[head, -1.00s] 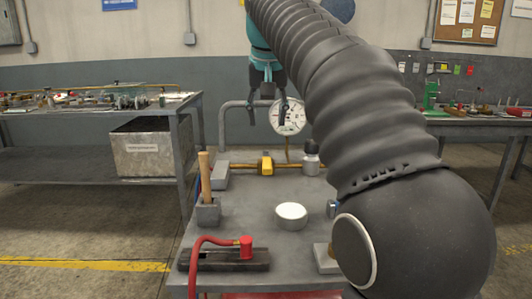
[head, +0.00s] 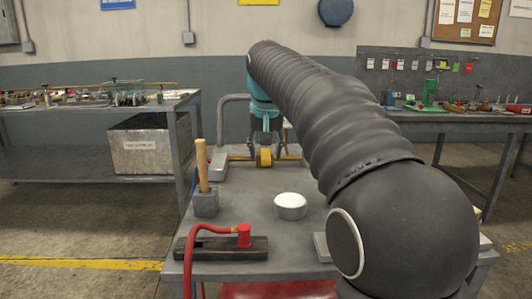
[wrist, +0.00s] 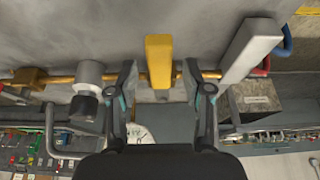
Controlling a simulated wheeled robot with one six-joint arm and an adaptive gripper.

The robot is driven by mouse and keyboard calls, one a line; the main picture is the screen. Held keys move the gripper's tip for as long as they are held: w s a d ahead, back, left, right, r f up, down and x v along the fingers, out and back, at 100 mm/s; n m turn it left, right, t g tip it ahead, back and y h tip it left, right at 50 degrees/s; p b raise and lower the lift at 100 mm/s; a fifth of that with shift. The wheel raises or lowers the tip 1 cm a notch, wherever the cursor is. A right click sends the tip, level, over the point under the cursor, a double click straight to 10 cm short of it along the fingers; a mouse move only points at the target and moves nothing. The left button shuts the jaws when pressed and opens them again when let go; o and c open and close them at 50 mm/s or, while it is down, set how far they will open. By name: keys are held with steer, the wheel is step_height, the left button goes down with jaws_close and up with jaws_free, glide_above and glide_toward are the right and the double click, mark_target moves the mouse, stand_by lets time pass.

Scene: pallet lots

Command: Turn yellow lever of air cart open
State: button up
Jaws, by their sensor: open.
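The yellow lever (head: 264,157) sits on a brass pipe at the back of the cart top (head: 245,225). In the wrist view the yellow lever (wrist: 158,58) sticks out across the brass pipe (wrist: 62,79), roughly at a right angle to it. My gripper (head: 265,143) is down at the lever in the head view. In the wrist view my gripper (wrist: 158,80) is open, one finger on each side of the lever, with gaps on both sides.
A grey handle-like block (wrist: 251,50) lies right of the lever in the wrist view, and a grey cylindrical fitting (wrist: 88,77) left. On the cart stand a wooden-handled tool (head: 202,167), a round white-topped tin (head: 290,205) and a red hose (head: 205,232).

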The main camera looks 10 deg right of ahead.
steer(key=shift+w+f, duration=0.1)
steer(key=shift+f, duration=0.1)
jaws_close()
steer(key=shift+a, duration=0.1)
